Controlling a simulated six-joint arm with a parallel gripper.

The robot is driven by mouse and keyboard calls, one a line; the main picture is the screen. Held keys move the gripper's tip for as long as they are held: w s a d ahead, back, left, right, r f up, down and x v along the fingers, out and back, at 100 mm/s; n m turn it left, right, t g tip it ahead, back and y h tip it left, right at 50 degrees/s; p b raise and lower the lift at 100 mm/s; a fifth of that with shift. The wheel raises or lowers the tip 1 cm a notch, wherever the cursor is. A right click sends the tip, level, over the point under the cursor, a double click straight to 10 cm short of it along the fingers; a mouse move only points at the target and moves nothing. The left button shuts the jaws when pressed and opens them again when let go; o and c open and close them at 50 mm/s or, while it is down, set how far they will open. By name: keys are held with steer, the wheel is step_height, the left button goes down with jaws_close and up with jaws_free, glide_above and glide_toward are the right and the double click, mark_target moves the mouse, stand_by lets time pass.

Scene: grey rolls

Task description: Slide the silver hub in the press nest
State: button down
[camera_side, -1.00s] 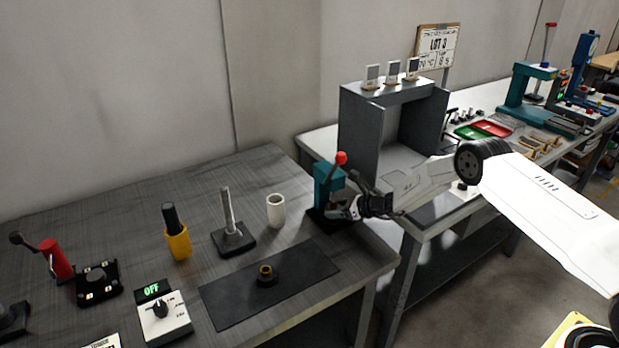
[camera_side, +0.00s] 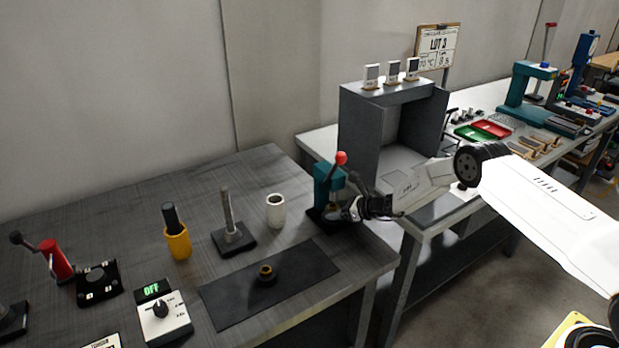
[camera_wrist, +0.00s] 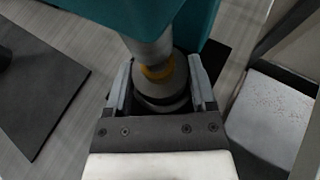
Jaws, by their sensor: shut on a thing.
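The silver hub (camera_wrist: 163,97) shows in the wrist view as a grey round stepped piece with an orange-brass ring on top. My gripper (camera_wrist: 160,80) is shut on it, with one finger on each side. The teal press (camera_wrist: 175,12) stands directly ahead, and its grey ram (camera_wrist: 151,47) is above the brass ring. Whether the ram touches the ring is unclear. In the side view, my gripper (camera_side: 349,211) is low at the front of the teal press (camera_side: 323,185), which has a red-knobbed lever (camera_side: 341,158). The nest is hidden by the hub and gripper.
A dark mat (camera_side: 225,303) holds another dark ringed part (camera_side: 266,274). A white cup (camera_side: 275,211), a post on a black base (camera_side: 233,238) and a yellow holder (camera_side: 177,242) stand left of the press. A grey open box (camera_side: 360,130) is behind my arm.

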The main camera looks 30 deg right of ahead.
steer(key=shift+f, duration=0.4)
stand_by(0.4)
jaws_free()
steer(key=shift+f, duration=0.1)
steer(key=shift+s+d, duration=0.1)
steer(key=shift+s, duration=0.05)
steer(key=shift+v, duration=3.8)
steer(key=s+a+r+n+g, duration=0.8)
steer(key=s+r+n, duration=0.1)
steer(key=s+n, duration=0.35)
steer(key=s+r+n+h, duration=0.3)
steer(key=s+r+n, duration=0.1)
steer(key=s+n, duration=0.4)
steer(key=s+r+n+h, duration=0.3)
steer(key=s+n, duration=0.5)
steer(key=s, duration=0.3)
steer(key=shift+s+d+r+n+g+h, duration=0.25)
steer(key=shift+d+r+n+g+h, duration=0.15)
steer(key=shift+h, duration=0.3)
